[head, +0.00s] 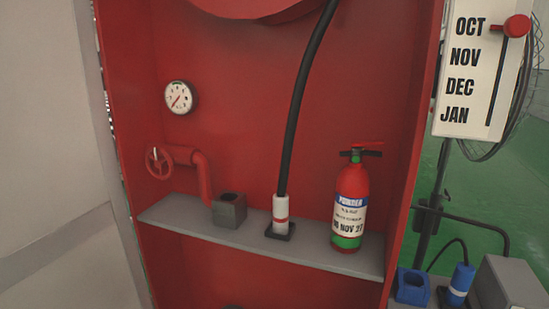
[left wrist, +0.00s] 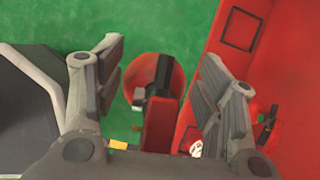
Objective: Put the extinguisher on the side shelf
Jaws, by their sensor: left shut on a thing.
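In the head view, a red extinguisher (head: 350,205) with a white label reading POWDER and NOV 27 and a green lower band stands upright on the grey shelf (head: 190,222) inside the red cabinet. No gripper is near it there. In the left wrist view, my left gripper (left wrist: 160,88) is shut on a second red extinguisher (left wrist: 162,125), seen from above with its black valve and red lever between the fingers. Green floor shows around it; its label is hidden. My right gripper is in neither view.
A black hose with a white end (head: 281,212), a grey block (head: 229,209) and a red pipe with a valve wheel (head: 159,163) are in the cabinet. At right are a month board (head: 463,85), a blue block (head: 411,287) and a blue cylinder (head: 460,284).

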